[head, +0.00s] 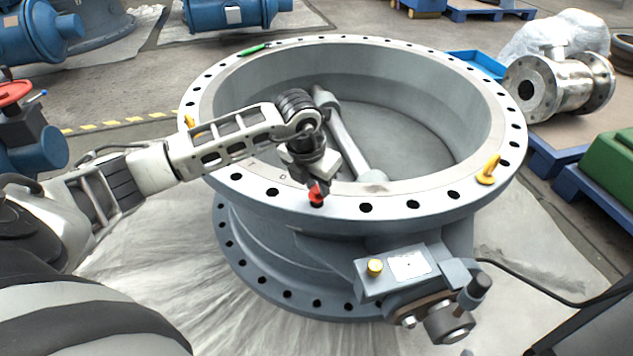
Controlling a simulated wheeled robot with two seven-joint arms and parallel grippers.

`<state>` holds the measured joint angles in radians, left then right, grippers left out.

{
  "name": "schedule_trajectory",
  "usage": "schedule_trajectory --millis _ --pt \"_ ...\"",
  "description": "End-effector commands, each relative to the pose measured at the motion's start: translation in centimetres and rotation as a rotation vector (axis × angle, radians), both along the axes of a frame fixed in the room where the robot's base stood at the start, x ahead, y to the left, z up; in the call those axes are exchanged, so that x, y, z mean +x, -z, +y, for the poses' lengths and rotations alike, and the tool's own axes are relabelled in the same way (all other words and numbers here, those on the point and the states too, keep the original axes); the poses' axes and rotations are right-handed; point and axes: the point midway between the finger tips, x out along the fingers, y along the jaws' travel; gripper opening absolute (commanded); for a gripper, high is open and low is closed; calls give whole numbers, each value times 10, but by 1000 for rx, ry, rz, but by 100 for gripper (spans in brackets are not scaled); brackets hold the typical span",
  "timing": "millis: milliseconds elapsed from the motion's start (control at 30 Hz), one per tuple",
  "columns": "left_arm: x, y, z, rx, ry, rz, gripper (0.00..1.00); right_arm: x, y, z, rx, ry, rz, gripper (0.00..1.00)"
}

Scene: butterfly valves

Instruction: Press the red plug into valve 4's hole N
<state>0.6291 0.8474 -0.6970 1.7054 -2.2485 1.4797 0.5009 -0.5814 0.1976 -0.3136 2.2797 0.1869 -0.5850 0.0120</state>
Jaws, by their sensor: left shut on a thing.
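The large grey butterfly valve (440,212) stands in the middle of the head view, its top flange ringed with dark bolt holes. My left gripper (314,184) reaches in from the left over the near rim. It is shut on the red plug (316,193), which points down at a hole in the near part of the flange. The plug's lower end is at or just above that hole; I cannot tell whether it is inside. My right gripper is not in view.
Yellow plugs sit on the flange at the right (489,169) and left (189,121). A green marker-like item (253,50) lies on the far rim. A yellow-capped actuator box (400,268) with a black cable juts from the valve's front. The valve's bore is open, with a shaft across it.

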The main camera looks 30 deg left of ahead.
Motion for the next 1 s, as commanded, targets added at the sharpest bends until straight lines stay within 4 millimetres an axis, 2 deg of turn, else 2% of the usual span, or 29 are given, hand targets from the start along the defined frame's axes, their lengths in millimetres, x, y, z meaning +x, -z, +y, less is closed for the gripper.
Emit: schedule_trajectory --millis 433,1000 --pt "0 1 0 0 0 0 0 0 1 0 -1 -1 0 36" --pt "0 15 0 1 0 1 0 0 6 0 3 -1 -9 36"
